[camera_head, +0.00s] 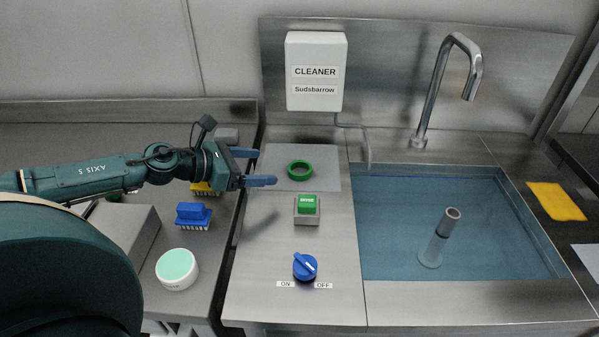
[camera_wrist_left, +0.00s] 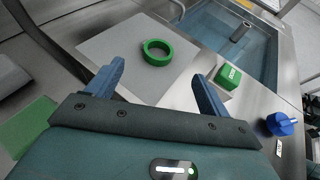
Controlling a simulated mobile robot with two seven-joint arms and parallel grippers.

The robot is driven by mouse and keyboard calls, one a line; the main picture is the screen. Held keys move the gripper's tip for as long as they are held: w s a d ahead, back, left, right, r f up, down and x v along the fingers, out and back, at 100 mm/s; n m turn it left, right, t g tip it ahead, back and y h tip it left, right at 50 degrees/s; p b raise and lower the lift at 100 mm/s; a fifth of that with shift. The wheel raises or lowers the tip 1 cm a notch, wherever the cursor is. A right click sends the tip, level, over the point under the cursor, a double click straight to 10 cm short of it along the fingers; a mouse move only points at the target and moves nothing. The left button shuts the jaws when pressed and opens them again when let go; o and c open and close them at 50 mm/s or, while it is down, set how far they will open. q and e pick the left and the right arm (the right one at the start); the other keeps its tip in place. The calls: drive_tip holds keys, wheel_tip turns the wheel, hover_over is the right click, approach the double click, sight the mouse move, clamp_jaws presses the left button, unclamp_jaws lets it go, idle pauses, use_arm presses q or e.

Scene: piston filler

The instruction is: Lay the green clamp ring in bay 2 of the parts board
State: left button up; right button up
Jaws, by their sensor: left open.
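The green clamp ring (camera_head: 299,170) lies flat on a grey square mat (camera_head: 327,183) on the steel counter left of the sink. It also shows in the left wrist view (camera_wrist_left: 157,52), beyond my fingertips and roughly between them. My left gripper (camera_head: 262,167) is open and empty, with its blue fingers just left of the ring in the head view and apart from it. It also shows in the left wrist view (camera_wrist_left: 160,82). My right gripper is not in view. I cannot make out a parts board with numbered bays in either view.
A green push button (camera_head: 307,204) and a blue ON/OFF knob (camera_head: 305,267) stand in front of the mat. The water-filled sink (camera_head: 400,230) lies right. Brushes (camera_head: 193,215) and a round white tub (camera_head: 177,269) stand left. A cleaner dispenser (camera_head: 316,72) hangs behind.

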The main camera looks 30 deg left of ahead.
sight(309, 167)
use_arm(q)
drive_tip(key=shift+w+d, duration=0.15)
drive_tip(key=shift+w, duration=0.15)
drive_tip(key=shift+w+d+f+p, duration=0.3)
drive_tip(key=shift+w+d+p, duration=0.1)
drive_tip(key=shift+w+p, duration=0.15)
drive_tip(key=shift+p+x, duration=0.45)
drive_tip(key=shift+x, duration=0.8)
drive_tip(key=shift+w+d+f, duration=0.2)
drive_tip(key=shift+f, duration=0.05)
drive_tip(key=p+x, duration=0.1)
drive_tip(key=x, duration=0.3)
drive_tip(key=shift+w, duration=0.1)
drive_tip(key=shift+w+d+f, duration=0.2)
drive_tip(key=shift+w+f, duration=0.15)
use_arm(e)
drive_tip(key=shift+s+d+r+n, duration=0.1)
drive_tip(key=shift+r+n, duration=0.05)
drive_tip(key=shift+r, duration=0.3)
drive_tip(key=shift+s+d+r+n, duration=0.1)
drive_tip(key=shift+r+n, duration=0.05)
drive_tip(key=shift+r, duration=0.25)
use_arm(q)
drive_tip(key=shift+c, duration=0.4)
drive_tip(key=c, duration=1.1)
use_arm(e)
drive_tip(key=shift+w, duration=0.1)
